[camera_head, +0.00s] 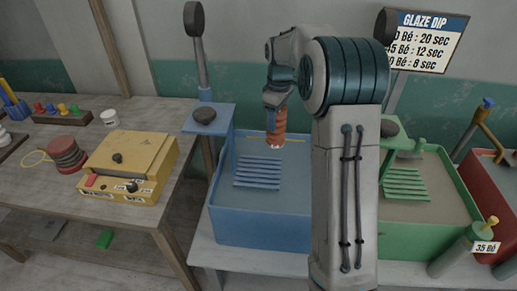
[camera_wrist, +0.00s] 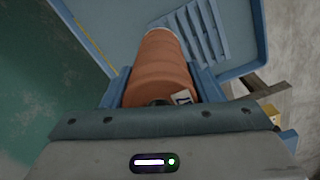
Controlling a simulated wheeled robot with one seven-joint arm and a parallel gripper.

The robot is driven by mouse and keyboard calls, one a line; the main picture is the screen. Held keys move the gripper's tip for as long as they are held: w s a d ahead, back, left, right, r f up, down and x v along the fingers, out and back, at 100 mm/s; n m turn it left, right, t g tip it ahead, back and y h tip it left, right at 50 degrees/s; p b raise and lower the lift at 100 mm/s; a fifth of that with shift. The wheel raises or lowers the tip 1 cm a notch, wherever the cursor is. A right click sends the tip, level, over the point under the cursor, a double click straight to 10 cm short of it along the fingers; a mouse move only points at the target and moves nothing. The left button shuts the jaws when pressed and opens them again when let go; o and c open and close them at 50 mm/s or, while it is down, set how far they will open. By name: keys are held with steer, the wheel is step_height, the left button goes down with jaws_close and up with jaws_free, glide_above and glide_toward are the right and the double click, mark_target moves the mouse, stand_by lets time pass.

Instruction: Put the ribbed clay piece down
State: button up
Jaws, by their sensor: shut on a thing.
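The ribbed clay piece (camera_head: 276,127) is a reddish-brown cylinder with rings. My gripper (camera_head: 276,108) is shut on it and holds it upright above the blue basin (camera_head: 262,229). In the wrist view, the clay piece (camera_wrist: 159,66) sits between the two blue fingers of my gripper (camera_wrist: 162,88), and a small white label with a dark mark shows near its base. The slatted rack (camera_head: 257,172) in the blue basin lies below and to the left of the piece in the head view. My arm hides the right part of this basin.
A green basin (camera_head: 450,212) with its own rack stands right, a red one (camera_head: 490,185) beyond. A blue post (camera_head: 203,60) with a platform rises at the blue basin's left. A yellow box (camera_head: 130,165) sits on the left table. A bottle (camera_head: 458,252) stands front right.

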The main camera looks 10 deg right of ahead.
steer(key=s+a+f+p, duration=0.2)
steer(key=s+a+f, duration=0.1)
steer(key=a+f, duration=0.3)
steer(key=shift+a+f, duration=0.3)
steer(key=shift+f, duration=0.85)
steer(key=shift+s, duration=0.1)
steer(key=shift+f, duration=0.1)
steer(key=o, duration=1.5)
